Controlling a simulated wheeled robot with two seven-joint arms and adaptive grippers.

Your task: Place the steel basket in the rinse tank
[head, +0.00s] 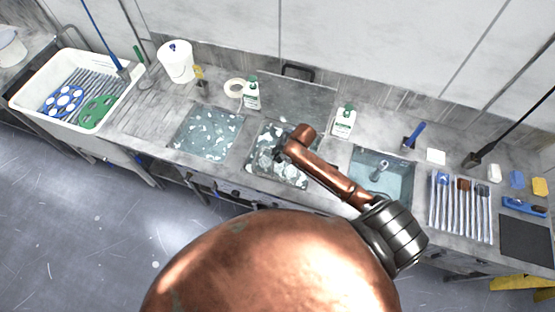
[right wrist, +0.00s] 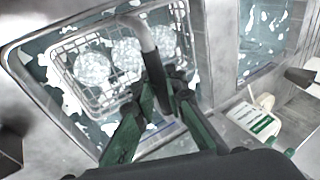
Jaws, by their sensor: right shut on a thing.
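The steel basket (right wrist: 92,88) is a wire basket holding several round, pale, glassy pieces, seen in the right wrist view. Its grey arched handle (right wrist: 146,36) rises between the green fingers of my right gripper (right wrist: 163,88), which is shut on it. In the head view my right gripper (head: 284,151) is mostly hidden by my copper arm, over the middle tank (head: 255,163). The basket shows there only as pale shapes. I cannot tell how high it hangs. The right-hand tank (head: 398,184) holds clear bluish water; which tank is the rinse tank is not labelled. My left gripper is not in view.
A left tank (head: 208,133) has white patches. White-green bottles (head: 343,121) and (head: 252,94) stand behind the tanks. A rack of rods (head: 460,208) is at right; a white tub (head: 42,82) with coloured discs is at left. A blue-handled tool (head: 413,136) stands behind the right-hand tank.

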